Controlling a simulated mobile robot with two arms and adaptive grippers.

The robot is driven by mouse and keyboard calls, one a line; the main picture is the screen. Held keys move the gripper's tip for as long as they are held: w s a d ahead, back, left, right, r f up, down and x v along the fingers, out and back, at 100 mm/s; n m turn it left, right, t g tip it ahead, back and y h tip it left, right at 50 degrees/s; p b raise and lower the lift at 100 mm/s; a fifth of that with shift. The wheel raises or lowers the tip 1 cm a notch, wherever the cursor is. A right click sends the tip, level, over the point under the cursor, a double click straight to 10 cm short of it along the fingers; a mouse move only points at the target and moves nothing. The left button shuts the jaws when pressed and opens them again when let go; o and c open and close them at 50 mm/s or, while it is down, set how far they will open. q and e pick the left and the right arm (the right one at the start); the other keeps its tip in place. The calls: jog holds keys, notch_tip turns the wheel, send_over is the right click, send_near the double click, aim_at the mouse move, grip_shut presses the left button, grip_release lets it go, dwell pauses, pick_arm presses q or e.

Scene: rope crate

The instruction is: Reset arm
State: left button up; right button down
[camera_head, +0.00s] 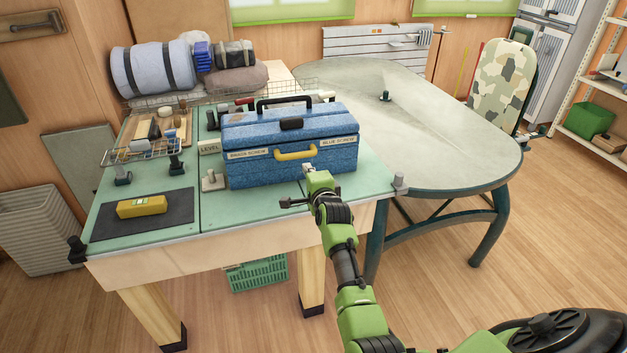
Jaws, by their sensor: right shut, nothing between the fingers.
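My right arm comes in from the lower right, and its green and black gripper (309,171) is in front of the blue toolbox (335,160), by the right part of its front face. The gripper is shut with nothing in it; I cannot tell whether it touches the box. The toolbox is closed, with a black top handle, a yellow front handle and two labels. It stands on the green-topped workbench (240,222). My left gripper is out of view.
A yellow block (142,206) lies on a dark mat (105,222) at the bench's front left. Bedrolls (150,70) lie at the back. A grey oval table (440,130) adjoins the bench on the right. A green crate (258,274) is under the bench. The right-hand floor is mostly clear.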

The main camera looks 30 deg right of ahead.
jog(key=shift+v, duration=3.4)
jog(key=s+a+f+n+g+y, duration=0.15)
jog(key=s+a+f+n, duration=0.3)
jog(key=f, duration=0.75)
jog(key=s+a+f+n+g+y, duration=0.1)
jog(key=s+a+f+n+g, duration=0.4)
jog(key=f, duration=0.7)
jog(key=s+a+f+n+y, duration=0.1)
jog(key=s+a+f+n, duration=0.2)
jog(key=s+f, duration=0.65)
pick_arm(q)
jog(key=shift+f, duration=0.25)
pick_arm(e)
jog(key=s+f+n+g, duration=0.2)
jog(key=s+f, duration=0.6)
jog(key=s, duration=0.5)
jog(key=s+a+f+n+g, duration=0.1)
jog(key=s+f+n+g, duration=0.2)
jog(key=s, duration=1.1)
jog(key=s+f+n+g, duration=0.2)
jog(key=s+f+n, duration=0.4)
jog(key=s+f, duration=0.6)
jog(key=shift+s+a+f+y, duration=0.3)
jog(key=shift+s+a+y, duration=0.05)
jog(key=shift+s, duration=0.85)
jog(key=shift+g, duration=0.25)
